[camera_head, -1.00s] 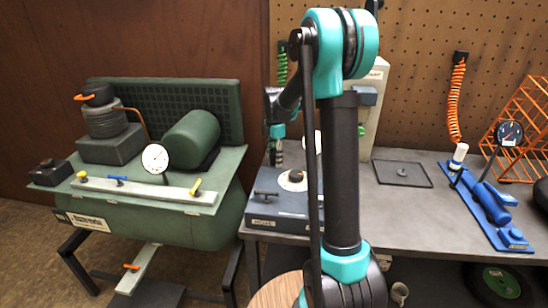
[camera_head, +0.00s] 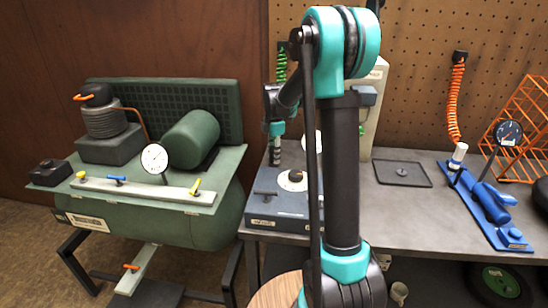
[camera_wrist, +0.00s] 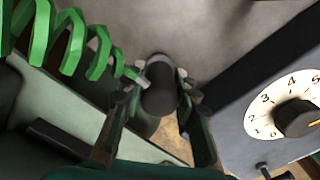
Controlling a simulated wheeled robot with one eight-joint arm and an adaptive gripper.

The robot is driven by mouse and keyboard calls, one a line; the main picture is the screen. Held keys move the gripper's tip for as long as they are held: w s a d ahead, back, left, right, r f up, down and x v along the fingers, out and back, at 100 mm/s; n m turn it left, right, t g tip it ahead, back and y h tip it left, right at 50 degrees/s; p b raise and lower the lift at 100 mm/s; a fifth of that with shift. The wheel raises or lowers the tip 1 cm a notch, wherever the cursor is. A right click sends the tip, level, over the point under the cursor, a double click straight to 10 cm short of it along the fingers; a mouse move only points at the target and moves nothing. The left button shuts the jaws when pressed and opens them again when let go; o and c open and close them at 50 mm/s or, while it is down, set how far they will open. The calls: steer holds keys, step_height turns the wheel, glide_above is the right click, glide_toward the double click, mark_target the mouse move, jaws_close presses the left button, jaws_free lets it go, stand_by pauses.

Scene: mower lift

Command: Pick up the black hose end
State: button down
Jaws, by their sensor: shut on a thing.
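The black hose end (camera_wrist: 160,98), a dark cylinder with a grey rim, sits between the fingertips of my gripper (camera_wrist: 158,90) in the wrist view. The fingers are shut on it from both sides. A green coiled hose (camera_wrist: 68,40) runs in from the upper left and reaches towards the hose end. In the head view my gripper (camera_head: 275,150) is small and partly hidden near my arm, above the back left of the grey bench. The green coil (camera_head: 281,66) hangs on the pegboard behind it.
A dark box with a white dial (camera_head: 291,181) stands on the bench (camera_head: 375,215) close to the gripper; its dial (camera_wrist: 285,117) fills the right of the wrist view. A green compressor (camera_head: 150,215) stands left. A grey upright unit (camera_head: 376,120) and a blue gauge fixture (camera_head: 490,205) are to the right.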

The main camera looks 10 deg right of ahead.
step_height(320, 180, up, 19)
stand_by(0.4)
